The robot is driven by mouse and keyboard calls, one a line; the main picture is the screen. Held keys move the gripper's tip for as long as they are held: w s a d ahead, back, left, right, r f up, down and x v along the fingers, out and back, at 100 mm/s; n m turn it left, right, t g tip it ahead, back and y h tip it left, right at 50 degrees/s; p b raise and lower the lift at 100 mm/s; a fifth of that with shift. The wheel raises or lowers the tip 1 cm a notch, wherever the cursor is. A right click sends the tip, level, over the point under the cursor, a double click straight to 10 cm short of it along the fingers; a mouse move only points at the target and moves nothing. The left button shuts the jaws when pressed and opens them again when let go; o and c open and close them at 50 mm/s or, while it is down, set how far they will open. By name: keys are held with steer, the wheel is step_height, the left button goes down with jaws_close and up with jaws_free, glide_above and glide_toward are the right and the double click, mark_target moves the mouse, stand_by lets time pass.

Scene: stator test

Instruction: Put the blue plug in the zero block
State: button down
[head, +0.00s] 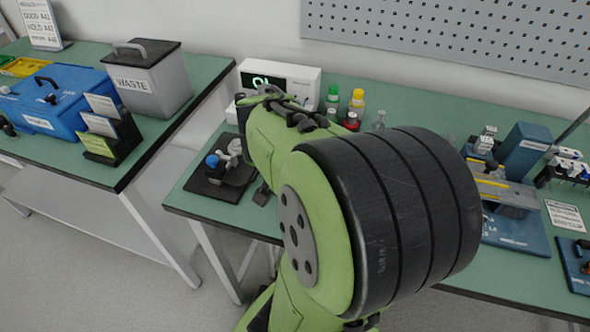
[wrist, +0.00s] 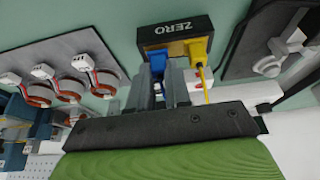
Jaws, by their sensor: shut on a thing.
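The zero block (wrist: 172,33) is a black box with a wooden-coloured front face and the label ZERO, at the top middle of the wrist view. The blue plug (wrist: 158,58) is between the fingers of my gripper (wrist: 161,80), which is shut on it. The plug is at the left part of the block's front. I cannot tell whether it touches the face or is inserted. A yellow plug (wrist: 198,50) with a yellow lead is at the block's right part, beside my right finger. In the head view my arm hides the gripper, the block and the plugs.
In the wrist view, several copper-ringed stators (wrist: 74,88) with white connectors lie on a grey tray (wrist: 70,50) at left. A dark mat with a grey clamp (wrist: 270,65) is at right. In the head view, a meter (head: 290,78) and small bottles (head: 356,98) stand behind my arm.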

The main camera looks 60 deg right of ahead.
steer(key=shift+f, duration=0.3)
steer(key=c, duration=1)
jaws_free()
steer(key=p+v, duration=0.8)
steer(key=v, duration=0.7)
steer(key=shift+s+a+r, duration=0.1)
steer(key=shift+a+r, duration=0.05)
steer(key=shift+r, duration=0.2)
